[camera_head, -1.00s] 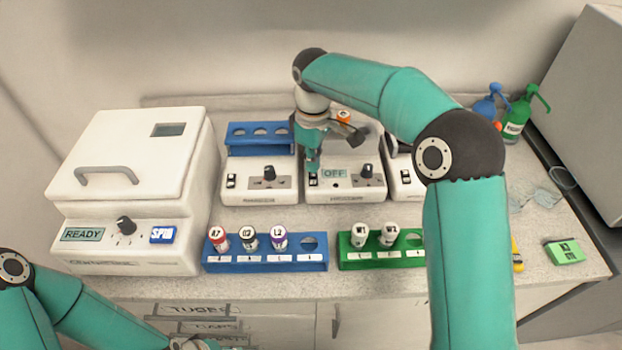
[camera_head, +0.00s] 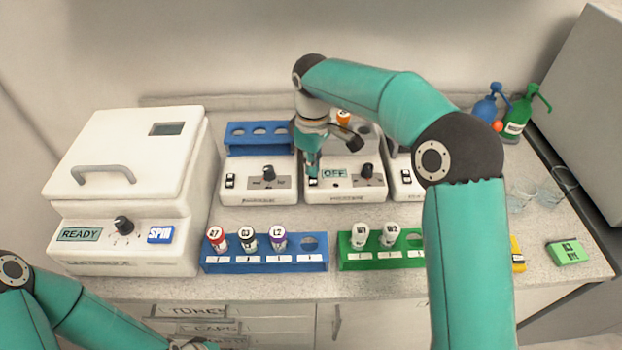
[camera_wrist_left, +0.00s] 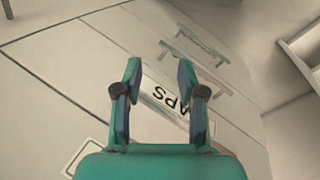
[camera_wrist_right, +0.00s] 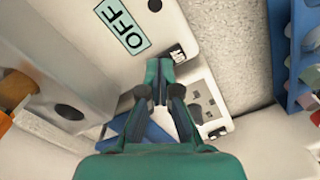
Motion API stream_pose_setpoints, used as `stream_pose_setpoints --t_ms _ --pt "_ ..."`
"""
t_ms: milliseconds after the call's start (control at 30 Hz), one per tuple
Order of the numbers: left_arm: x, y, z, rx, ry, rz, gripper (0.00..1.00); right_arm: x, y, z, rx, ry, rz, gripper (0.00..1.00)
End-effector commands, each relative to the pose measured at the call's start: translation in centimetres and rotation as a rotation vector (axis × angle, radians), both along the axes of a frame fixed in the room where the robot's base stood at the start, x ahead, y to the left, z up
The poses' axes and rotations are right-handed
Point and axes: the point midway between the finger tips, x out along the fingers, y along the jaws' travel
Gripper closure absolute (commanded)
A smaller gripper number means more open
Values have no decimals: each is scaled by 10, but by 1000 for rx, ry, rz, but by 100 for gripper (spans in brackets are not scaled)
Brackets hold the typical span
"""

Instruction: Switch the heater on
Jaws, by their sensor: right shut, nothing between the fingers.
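A white device with a display reading OFF (camera_head: 334,173) stands in the middle of the bench; its front label is too blurred to read. It has a black knob (camera_head: 367,170) and a small rocker switch (camera_head: 312,183) at its front left. My right gripper (camera_head: 312,174) is shut and empty, pointing down at that switch. In the right wrist view its fingertips (camera_wrist_right: 158,66) are close beside the switch (camera_wrist_right: 176,53); I cannot tell whether they touch. The OFF display also shows there (camera_wrist_right: 122,30). My left gripper (camera_wrist_left: 158,75) is open and empty before the drawers, low in front of the bench.
A similar device (camera_head: 260,198) with a blue top block stands close on the left, another (camera_head: 404,187) on the right. A centrifuge (camera_head: 130,190) reads READY. A blue tube rack (camera_head: 265,266) and a green rack (camera_head: 380,261) stand in front. Bottles are at back right.

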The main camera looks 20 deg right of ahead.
Motion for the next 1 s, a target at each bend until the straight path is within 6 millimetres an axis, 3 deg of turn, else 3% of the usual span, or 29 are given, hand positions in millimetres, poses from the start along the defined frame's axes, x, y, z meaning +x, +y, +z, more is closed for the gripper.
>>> stream_pose_setpoints --t_ms 467,1000 --pt "0 0 -1 0 0 0 60 -1 0 -5 -1 4 0 100" --pt "0 0 39 0 0 0 60 0 0 39 -1 2 0 100"
